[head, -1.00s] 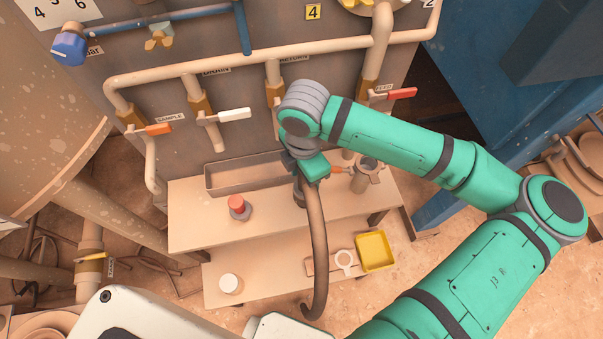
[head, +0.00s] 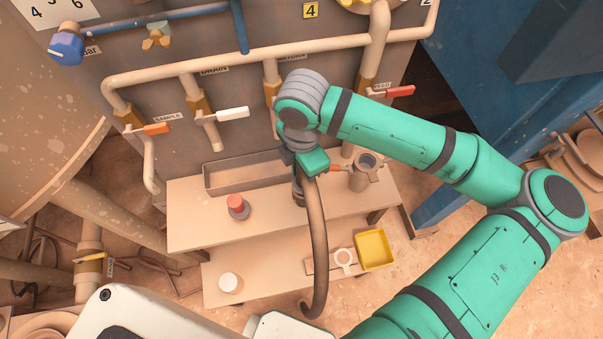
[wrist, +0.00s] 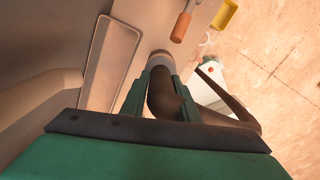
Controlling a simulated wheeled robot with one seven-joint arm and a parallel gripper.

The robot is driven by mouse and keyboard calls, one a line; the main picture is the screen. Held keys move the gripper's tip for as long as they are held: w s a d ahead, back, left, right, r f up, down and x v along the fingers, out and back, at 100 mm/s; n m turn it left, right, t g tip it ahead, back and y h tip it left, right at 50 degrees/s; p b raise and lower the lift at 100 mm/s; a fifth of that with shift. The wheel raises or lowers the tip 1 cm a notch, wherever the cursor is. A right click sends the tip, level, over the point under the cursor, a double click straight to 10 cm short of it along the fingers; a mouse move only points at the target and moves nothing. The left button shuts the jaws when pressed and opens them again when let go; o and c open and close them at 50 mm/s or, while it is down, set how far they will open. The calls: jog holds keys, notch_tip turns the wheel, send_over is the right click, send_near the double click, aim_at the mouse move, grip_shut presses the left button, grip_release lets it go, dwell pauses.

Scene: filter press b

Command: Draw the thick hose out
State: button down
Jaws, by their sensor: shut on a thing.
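The thick hose (head: 320,250) is a dark brown tube. It arches up from a holder on the upper bench shelf and hangs down over the front, its free end curling near the lower shelf. My gripper (head: 308,168) is shut on the hose near its top, above the holder. In the wrist view my gripper (wrist: 160,92) has a finger on each side of the hose (wrist: 165,98). The hose's far end meets a pale round collar (wrist: 160,58); whether it is still seated inside cannot be told.
A long shallow tray (head: 245,174) lies left of the hose. A metal cup (head: 364,172) stands close on its right. A red-capped bottle (head: 237,206), a white jar (head: 229,282) and a yellow bin (head: 374,249) are nearby. Pipes and valve handles (head: 233,113) run behind.

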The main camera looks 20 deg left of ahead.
jog(key=shift+r, duration=2.4)
jog(key=shift+r, duration=0.1)
jog(key=shift+r, duration=0.4)
